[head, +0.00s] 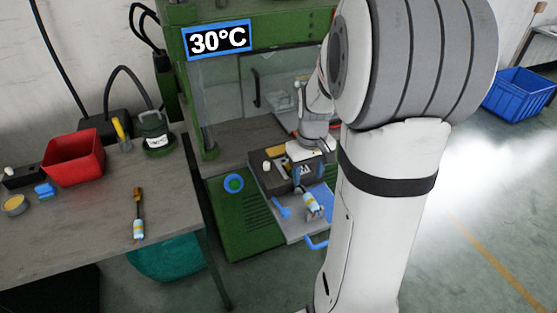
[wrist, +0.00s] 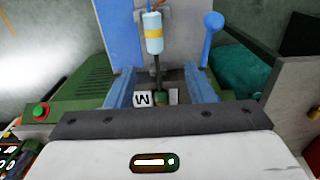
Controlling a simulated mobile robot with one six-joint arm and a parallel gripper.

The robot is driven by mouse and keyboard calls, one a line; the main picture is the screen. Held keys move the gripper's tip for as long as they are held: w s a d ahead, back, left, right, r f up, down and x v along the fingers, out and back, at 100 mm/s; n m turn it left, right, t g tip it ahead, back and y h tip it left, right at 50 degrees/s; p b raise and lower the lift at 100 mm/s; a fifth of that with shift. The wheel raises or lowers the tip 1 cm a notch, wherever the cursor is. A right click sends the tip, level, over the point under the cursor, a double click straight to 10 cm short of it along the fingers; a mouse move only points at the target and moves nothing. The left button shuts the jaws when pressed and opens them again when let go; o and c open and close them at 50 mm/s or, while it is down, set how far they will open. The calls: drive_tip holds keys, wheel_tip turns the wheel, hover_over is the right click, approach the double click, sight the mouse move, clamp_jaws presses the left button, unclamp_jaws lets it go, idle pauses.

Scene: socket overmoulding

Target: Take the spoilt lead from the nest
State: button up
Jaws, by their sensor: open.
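The lead in the nest shows a pale blue handle with a yellow band (wrist: 153,35) and a dark stem running to a greenish end. It also shows in the head view (head: 313,206). The nest is a dark block (head: 266,181) with light plates, one marked like a W (wrist: 142,100), inside the green machine. My gripper (wrist: 160,82) is open, its two blue fingers on either side of the lead's stem, apparently apart from it. In the head view my gripper (head: 305,174) is over the nest and partly hides it.
A blue ball-ended lever (wrist: 213,22) stands close to one finger. On the grey table (head: 90,215) are a red bin (head: 73,158) and a similar banded lead-like piece (head: 138,228). A blue crate (head: 518,95) stands at right.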

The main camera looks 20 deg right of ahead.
sight(308, 194)
drive_tip(key=shift+w+d+f, duration=0.25)
drive_tip(key=shift+d+f, duration=0.25)
drive_tip(key=shift+f, duration=0.25)
wheel_tip(308, 194, down, 7)
drive_tip(key=shift+s+f, duration=0.1)
clamp_jaws()
